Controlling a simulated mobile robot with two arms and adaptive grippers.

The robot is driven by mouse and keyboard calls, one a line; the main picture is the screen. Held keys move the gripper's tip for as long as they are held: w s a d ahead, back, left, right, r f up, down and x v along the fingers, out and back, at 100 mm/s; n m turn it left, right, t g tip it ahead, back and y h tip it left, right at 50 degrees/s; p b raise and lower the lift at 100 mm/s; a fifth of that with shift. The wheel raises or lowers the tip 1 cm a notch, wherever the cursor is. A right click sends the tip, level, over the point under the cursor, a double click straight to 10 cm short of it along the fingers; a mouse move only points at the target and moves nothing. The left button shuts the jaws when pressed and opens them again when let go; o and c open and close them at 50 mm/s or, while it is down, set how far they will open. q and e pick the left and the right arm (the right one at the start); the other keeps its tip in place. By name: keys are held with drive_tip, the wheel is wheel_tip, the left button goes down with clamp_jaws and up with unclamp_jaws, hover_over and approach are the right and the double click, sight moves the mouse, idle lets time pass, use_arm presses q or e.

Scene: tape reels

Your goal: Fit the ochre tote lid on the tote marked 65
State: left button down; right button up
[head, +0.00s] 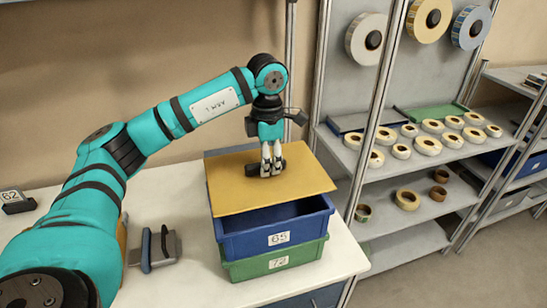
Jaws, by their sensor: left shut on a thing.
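The ochre tote lid (305,185) is a flat panel with a dark handle near its middle. It is over the back of the blue tote marked 65 (245,244), turned and shifted to the back, so the tote's front interior shows. I cannot tell whether the lid touches the rim. My left gripper (271,170) points down and is shut on the handle of the lid. The blue tote stands on a green tote marked 72 (248,268) on the white table. My right gripper is not in view.
A grey tool-like item (158,248) lies on the table left of the totes. A small block marked 62 (14,200) is at the far left. A metal shelf (400,186) with several tape reels stands to the right. The table left of the totes has free room.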

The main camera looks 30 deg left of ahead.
use_arm(q)
wheel_tip(320, 180, down, 2)
drive_tip(key=shift+a+f+b, duration=0.1)
drive_tip(key=shift+b, duration=0.45)
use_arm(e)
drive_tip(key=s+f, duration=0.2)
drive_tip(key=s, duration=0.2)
use_arm(q)
drive_tip(key=f+b, duration=0.2)
drive_tip(key=f, duration=0.1)
drive_tip(key=f+b, duration=0.1)
drive_tip(key=shift+w+f, duration=0.3)
drive_tip(key=shift+w, duration=0.1)
drive_tip(key=c, duration=1.5)
unclamp_jaws()
drive_tip(key=shift+o, duration=2)
wheel_tip(320, 180, up, 12)
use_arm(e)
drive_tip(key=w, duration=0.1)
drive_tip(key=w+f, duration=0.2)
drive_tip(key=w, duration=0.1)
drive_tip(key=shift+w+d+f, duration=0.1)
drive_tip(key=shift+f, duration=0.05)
